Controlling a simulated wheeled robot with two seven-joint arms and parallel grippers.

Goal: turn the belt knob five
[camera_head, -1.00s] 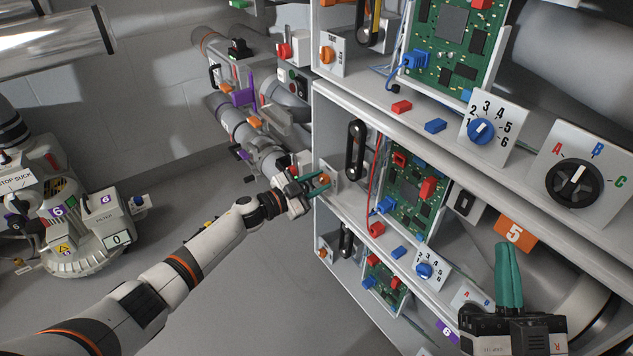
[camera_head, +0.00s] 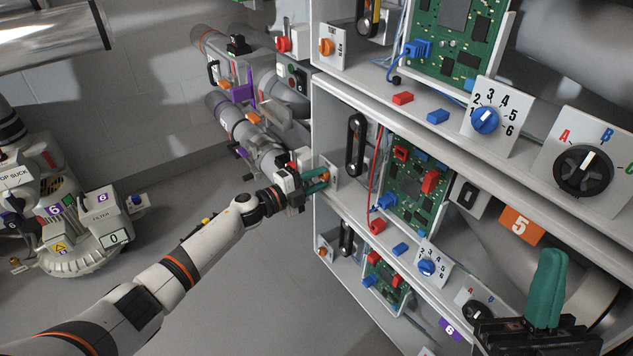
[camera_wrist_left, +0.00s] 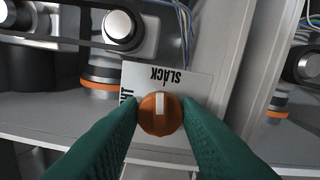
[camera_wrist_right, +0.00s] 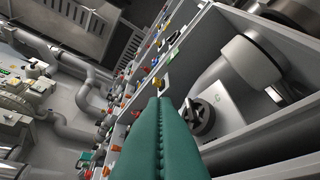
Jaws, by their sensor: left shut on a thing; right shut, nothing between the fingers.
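The belt knob is a round orange knob (camera_wrist_left: 160,114) with a white pointer on a white plate (camera_wrist_left: 190,84) in the left wrist view. The plate's lettering reads SLACK, upside down, and its other word is partly hidden. The pointer is at SLACK. My left gripper (camera_wrist_left: 163,120) has its green fingers on both sides of the knob, shut on it. In the head view my left gripper (camera_head: 318,181) is at the middle shelf's left end, largely covering the knob. My right gripper (camera_head: 545,275) is shut and empty in front of the shelves; its fingers (camera_wrist_right: 160,115) touch in the right wrist view.
An orange sign 5 (camera_head: 521,225) hangs by the middle shelf. A black belt loop (camera_head: 355,146) and a green circuit board (camera_head: 413,192) stand on that shelf. Another orange knob (camera_head: 326,48) is on the shelf above. Open floor lies left of the shelves.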

